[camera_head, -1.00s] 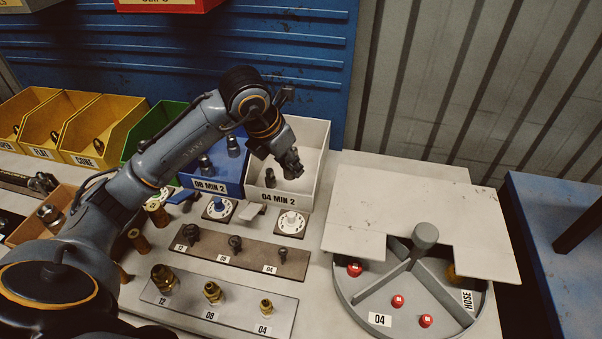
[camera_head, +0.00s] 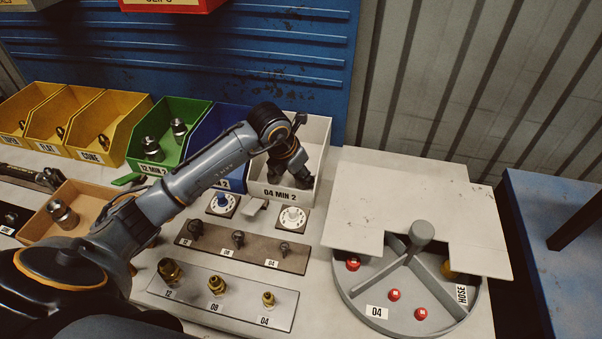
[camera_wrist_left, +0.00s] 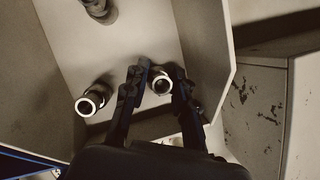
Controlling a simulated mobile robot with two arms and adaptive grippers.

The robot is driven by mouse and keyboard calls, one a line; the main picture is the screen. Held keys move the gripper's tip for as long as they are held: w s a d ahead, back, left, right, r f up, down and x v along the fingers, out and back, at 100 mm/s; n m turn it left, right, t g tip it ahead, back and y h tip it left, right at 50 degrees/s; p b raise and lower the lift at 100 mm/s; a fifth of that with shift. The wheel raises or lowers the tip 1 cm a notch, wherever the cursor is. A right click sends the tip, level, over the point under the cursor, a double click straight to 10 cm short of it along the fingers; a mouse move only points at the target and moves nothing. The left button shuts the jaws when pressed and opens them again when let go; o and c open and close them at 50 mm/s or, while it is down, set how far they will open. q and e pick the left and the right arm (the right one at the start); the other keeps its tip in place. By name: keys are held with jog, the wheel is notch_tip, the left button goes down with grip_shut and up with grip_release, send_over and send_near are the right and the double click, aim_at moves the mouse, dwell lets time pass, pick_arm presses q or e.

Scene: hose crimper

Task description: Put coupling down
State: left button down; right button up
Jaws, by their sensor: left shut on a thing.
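My left gripper (camera_head: 303,180) reaches down into the white bin (camera_head: 275,193) labelled 04 MIN 2. In the left wrist view the gripper (camera_wrist_left: 161,76) is shut on a small metal coupling (camera_wrist_left: 160,87), its round open end facing the camera, between the two dark fingers. A second coupling (camera_wrist_left: 90,103) stands on the bin floor to the left, apart from the fingers. A third coupling (camera_wrist_left: 97,8) is at the top edge of the view. The head view hides the held coupling behind the gripper and bin wall. My right gripper is not in view.
A blue bin (camera_head: 235,180) adjoins the white bin on the left, then a green bin (camera_head: 135,162) with couplings. In front are gauge discs (camera_head: 292,218), a brown fitting board (camera_head: 222,247) and a round sorting tray (camera_head: 345,290). A pale panel (camera_head: 410,195) lies right.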

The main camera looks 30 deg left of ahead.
pick_arm(q)
jog(key=c, duration=1.4)
grip_release()
jog(key=shift+f, duration=0.1)
jog(key=shift+o, duration=0.2)
jog(key=shift+r, duration=0.25)
jog(key=shift+s+r, duration=0.1)
jog(key=shift+r, duration=0.25)
jog(key=b+v, duration=0.1)
jog(key=v, duration=1)
jog(key=shift+s, duration=0.1)
